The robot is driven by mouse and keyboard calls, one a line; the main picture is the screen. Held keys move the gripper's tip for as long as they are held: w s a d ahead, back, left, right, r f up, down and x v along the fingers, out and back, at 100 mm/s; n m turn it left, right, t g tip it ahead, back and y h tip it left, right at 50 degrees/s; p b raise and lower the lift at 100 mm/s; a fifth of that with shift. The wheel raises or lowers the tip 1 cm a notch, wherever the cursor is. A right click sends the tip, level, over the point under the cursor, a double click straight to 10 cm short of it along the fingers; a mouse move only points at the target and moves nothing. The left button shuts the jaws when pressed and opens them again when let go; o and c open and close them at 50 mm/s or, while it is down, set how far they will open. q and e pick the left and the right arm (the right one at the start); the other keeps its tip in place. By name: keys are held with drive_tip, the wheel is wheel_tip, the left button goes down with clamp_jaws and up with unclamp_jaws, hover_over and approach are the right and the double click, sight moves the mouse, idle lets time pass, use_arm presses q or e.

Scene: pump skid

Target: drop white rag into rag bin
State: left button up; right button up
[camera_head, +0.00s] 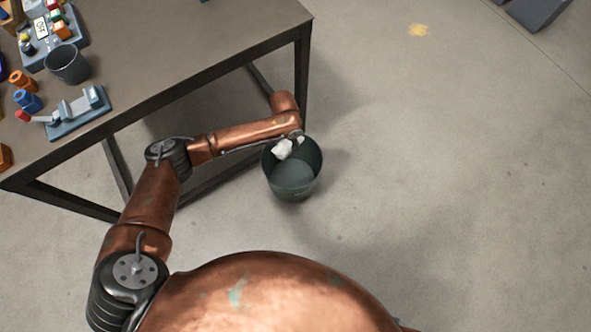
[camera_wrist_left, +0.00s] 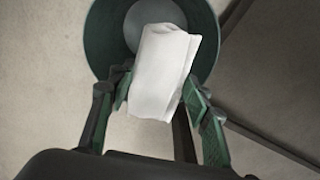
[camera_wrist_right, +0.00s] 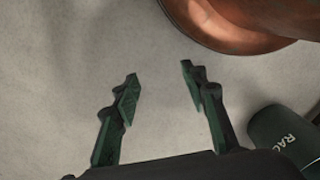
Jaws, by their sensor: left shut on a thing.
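The white rag (camera_head: 282,149) is at my left gripper, over the left part of the rag bin's mouth in the head view. The rag bin (camera_head: 293,184) is a dark green-grey round bin standing on the floor. In the left wrist view, my left gripper (camera_wrist_left: 158,98) is shut on the white rag (camera_wrist_left: 162,75), with the bin (camera_wrist_left: 105,42) behind it. The rag hides part of the bin's inside. My right gripper (camera_wrist_right: 158,85) is open and empty above the floor. Part of the bin (camera_wrist_right: 284,132), with lettering, shows at the right wrist view's lower right.
A workbench (camera_head: 190,75) stands at the upper left, with a dark cup (camera_head: 67,64), a small vise-like fixture (camera_head: 78,110) and several coloured parts. Its legs stand left of and behind the bin. The floor (camera_head: 450,190) right of the bin is clear.

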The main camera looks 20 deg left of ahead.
use_arm(q)
drive_tip(key=shift+f+b, duration=0.3)
drive_tip(key=shift+f, duration=0.2)
wheel_tip(320, 180, down, 3)
drive_tip(key=shift+r+b, duration=0.1)
drive_tip(key=shift+b, duration=0.95)
wheel_tip(320, 180, down, 2)
drive_tip(key=shift+f+b, duration=0.1)
drive_tip(key=shift+b, duration=0.8)
use_arm(e)
drive_tip(key=w+a+f+t+y, duration=0.1)
drive_tip(key=w+a+f+t, duration=0.2)
drive_tip(key=w+a+f, duration=0.2)
drive_tip(key=shift+w+f+y, duration=0.2)
drive_tip(key=shift+w+y, duration=0.1)
drive_tip(key=shift+w, duration=0.6)
drive_tip(key=shift+a, duration=0.1)
use_arm(q)
drive_tip(key=o, duration=1.1)
